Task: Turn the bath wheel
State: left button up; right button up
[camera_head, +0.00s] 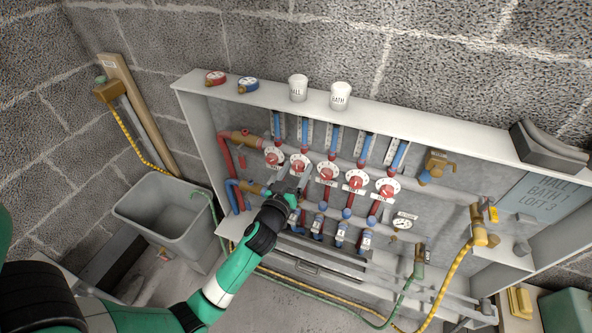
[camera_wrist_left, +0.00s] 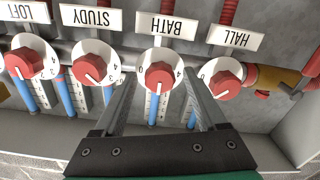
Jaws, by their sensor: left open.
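The bath wheel is a red knob on a white numbered dial; it shows in the left wrist view (camera_wrist_left: 160,77) under an upside-down BATH label (camera_wrist_left: 166,27). In the head view it is the second wheel from the left (camera_head: 299,162). My left gripper (camera_head: 295,182) is open and empty, just in front of the panel by this wheel. In the left wrist view its two fingers (camera_wrist_left: 158,82) lie on either side of the bath dial. I cannot tell whether the tips reach past the knob. My right gripper is not in view.
The hall wheel (camera_wrist_left: 224,82) and the study wheel (camera_wrist_left: 90,70) sit close on either side. Red and blue pipes run above and below. A grey tub (camera_head: 165,212) stands at left, and two white cups (camera_head: 340,96) stand on the top ledge.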

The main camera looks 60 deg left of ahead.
pick_arm(q)
jog(key=shift+c, duration=0.3)
grip_shut()
jog(key=shift+m, duration=0.4)
jog(key=m, duration=0.3)
jog(key=shift+m+p, duration=0.55)
jog(key=shift+m, duration=1.95)
jog(key=shift+o, duration=0.3)
grip_release()
